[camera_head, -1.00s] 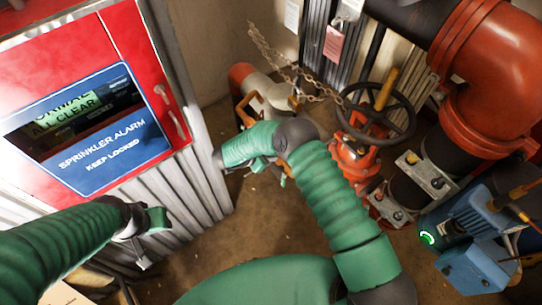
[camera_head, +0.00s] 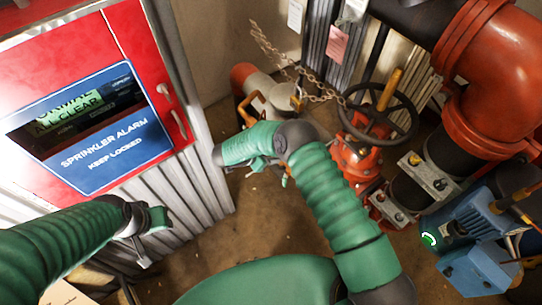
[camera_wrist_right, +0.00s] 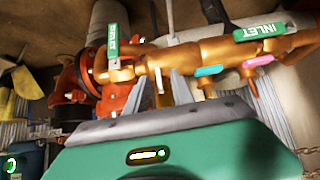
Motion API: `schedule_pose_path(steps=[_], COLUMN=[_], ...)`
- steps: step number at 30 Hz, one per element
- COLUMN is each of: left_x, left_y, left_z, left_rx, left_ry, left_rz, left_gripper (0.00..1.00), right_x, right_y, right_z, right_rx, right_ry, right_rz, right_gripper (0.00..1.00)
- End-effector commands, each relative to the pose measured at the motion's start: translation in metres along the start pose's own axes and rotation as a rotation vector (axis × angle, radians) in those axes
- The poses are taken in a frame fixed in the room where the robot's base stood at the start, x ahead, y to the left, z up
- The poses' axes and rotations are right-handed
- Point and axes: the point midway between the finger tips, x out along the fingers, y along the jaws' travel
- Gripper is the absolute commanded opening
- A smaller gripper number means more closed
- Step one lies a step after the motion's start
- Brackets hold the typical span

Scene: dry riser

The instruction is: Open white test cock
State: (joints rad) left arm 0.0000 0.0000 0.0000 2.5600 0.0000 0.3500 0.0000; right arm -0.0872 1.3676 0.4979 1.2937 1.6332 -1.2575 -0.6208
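In the right wrist view a brass valve body (camera_wrist_right: 200,58) runs across the picture, with green handles marked INLET (camera_wrist_right: 264,32) and OUTLET (camera_wrist_right: 113,46). A cyan test cock (camera_wrist_right: 208,71) and a pink test cock (camera_wrist_right: 257,62) are on its right part. A small white test cock (camera_wrist_right: 158,78) hangs further left, between the two grey fingers of my right gripper (camera_wrist_right: 157,92). The fingers are apart; contact cannot be told. In the head view my right arm mostly hides this gripper and the brass parts. My left gripper (camera_head: 146,226) is by the cabinet, away from the valve; its opening is unclear.
A red sprinkler alarm cabinet (camera_head: 115,130) stands at left. A chain (camera_head: 315,88), a black handwheel (camera_head: 379,110) and red pipes (camera_head: 490,80) stand behind and right. A blue pump (camera_head: 470,235) is at lower right. Some bare floor (camera_head: 215,255) shows between.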

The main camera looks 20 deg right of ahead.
Motion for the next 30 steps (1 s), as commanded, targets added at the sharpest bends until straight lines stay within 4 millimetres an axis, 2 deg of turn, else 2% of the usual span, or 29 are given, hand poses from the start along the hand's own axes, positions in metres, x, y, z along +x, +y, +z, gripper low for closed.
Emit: schedule_pose_path(steps=[5,15,18,22,30], left_x=[0.0,0.0,0.0,0.0,0.0], left_y=[0.0,0.0,0.0,0.0,0.0], left_z=[0.0,0.0,0.0,0.0,0.0], left_rx=[0.0,0.0,0.0,0.0,0.0], left_ry=[0.0,0.0,0.0,0.0,0.0], left_rz=[0.0,0.0,0.0,0.0,0.0], left_gripper=[0.36,0.36,0.36,0.36,0.36], right_x=[-0.012,-0.095,-0.11,-0.119,-0.12], right_y=[-0.001,-0.002,-0.002,-0.002,-0.002], right_z=[0.0,0.001,0.002,0.002,0.002], right_rx=[0.0,-0.001,-0.001,-0.001,-0.001], right_ry=[0.0,0.001,0.001,0.001,0.001], right_rz=[-0.001,-0.003,0.0,0.0,0.001], right_gripper=[0.29,0.29,0.29,0.29,0.29])
